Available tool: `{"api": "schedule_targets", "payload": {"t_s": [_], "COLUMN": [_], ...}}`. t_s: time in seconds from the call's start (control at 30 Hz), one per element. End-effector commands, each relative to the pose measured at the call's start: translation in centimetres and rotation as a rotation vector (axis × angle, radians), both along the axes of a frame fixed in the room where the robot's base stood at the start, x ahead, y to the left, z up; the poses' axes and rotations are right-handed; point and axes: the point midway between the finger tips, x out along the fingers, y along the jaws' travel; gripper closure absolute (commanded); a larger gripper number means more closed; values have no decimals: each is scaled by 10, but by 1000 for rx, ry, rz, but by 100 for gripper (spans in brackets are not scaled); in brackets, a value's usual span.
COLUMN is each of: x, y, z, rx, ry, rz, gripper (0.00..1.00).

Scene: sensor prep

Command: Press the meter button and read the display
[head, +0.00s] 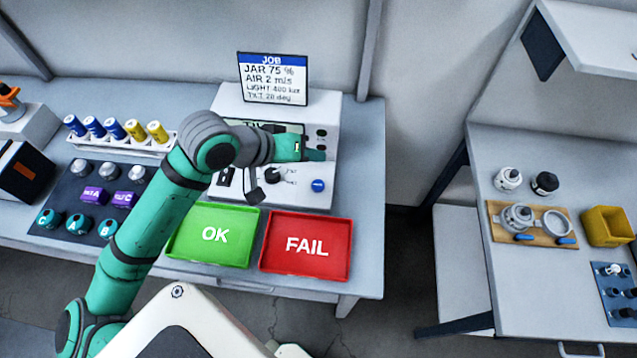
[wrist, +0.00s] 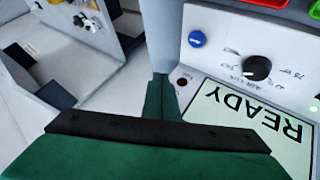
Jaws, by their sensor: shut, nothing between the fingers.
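The meter (head: 325,112) is a white box at the back of the bench. Its blue button (head: 318,186) is at the front right of its panel; it also shows in the wrist view (wrist: 197,39). The black knob (head: 272,175) is left of the button and also shows in the wrist view (wrist: 257,68). The display (wrist: 248,118) reads READY, upside down in the wrist view; my arm covers most of it in the head view. My gripper (head: 318,155) is shut and empty over the panel's right side, behind the button and apart from it. Its green fingers (wrist: 165,95) show in the wrist view.
A job card (head: 273,80) stands on the meter, listing JAR, AIR, LIGHT and a tilt line. The green OK tray (head: 245,245) and red FAIL tray (head: 342,250) lie in front. A battery rack (head: 115,137) is left. A second bench (head: 490,290) stands right, across a gap.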

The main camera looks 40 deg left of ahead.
Motion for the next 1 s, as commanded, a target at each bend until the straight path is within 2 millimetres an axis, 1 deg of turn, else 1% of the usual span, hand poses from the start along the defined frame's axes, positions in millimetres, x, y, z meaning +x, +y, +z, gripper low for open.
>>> {"api": "schedule_targets", "payload": {"t_s": [0.17,0.7,0.83,1.0], "x": [0,0,0,0], "y": [0,0,0,0], "z": [-9,-73,-82,-87], "rx": [-2,-2,-2,0], "ry": [0,1,1,-1], "rz": [1,2,0,1], "gripper": [100,100,100,100]}}
